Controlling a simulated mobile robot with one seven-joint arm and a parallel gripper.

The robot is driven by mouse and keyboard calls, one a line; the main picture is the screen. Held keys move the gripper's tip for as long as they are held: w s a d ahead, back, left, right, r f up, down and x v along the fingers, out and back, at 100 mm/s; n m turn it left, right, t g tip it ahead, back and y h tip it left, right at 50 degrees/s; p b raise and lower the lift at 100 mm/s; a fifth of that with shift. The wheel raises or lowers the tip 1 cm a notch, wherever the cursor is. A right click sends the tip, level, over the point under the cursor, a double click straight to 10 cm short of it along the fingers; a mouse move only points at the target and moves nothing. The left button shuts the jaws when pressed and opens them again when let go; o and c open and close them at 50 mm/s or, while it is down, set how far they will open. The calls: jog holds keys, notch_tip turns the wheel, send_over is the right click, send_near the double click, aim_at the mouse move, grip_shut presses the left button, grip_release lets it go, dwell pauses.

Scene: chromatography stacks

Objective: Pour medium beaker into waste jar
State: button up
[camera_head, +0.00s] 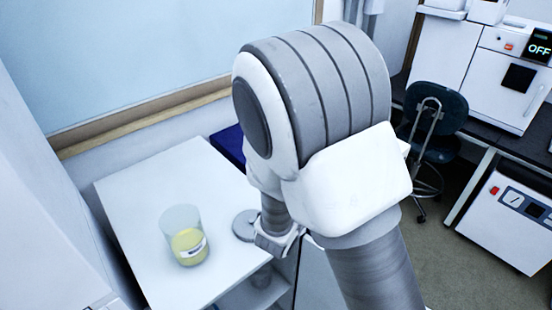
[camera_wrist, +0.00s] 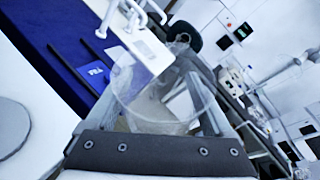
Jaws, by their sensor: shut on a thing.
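A clear glass jar (camera_head: 186,238) with yellow liquid and a white label stands upright on the white table; I take it to be the waste jar. My gripper (camera_head: 275,245) is at the table's right edge, to the right of the jar and apart from it, partly hidden by my arm. In the wrist view my gripper (camera_wrist: 165,112) is shut on a clear glass beaker (camera_wrist: 160,95), which I take to be the medium beaker. Its contents are hard to make out through the glass.
A grey round disc (camera_head: 245,224) lies flat on the white table (camera_head: 135,190), between jar and gripper; it also shows in the wrist view (camera_wrist: 12,128). A blue item (camera_head: 229,145) is at the table's back right. A dark chair (camera_head: 436,115) stands right.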

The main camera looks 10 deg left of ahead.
jog(key=a+r+y, duration=0.1)
jog(key=a+r+m+y+b, duration=0.1)
jog(key=a+r, duration=0.1)
jog(key=s+a+r+y+b, duration=0.1)
jog(key=a, duration=0.1)
jog(key=shift+a+r, duration=0.15)
jog(key=s+a+r+y+b, duration=0.1)
jog(key=s+a+r+y, duration=0.1)
jog(key=a+r, duration=0.3)
jog(key=shift+s+r+m+y+b, duration=0.3)
jog(key=shift+s+r+y+b, duration=0.1)
jog(key=shift+r+y, duration=0.35)
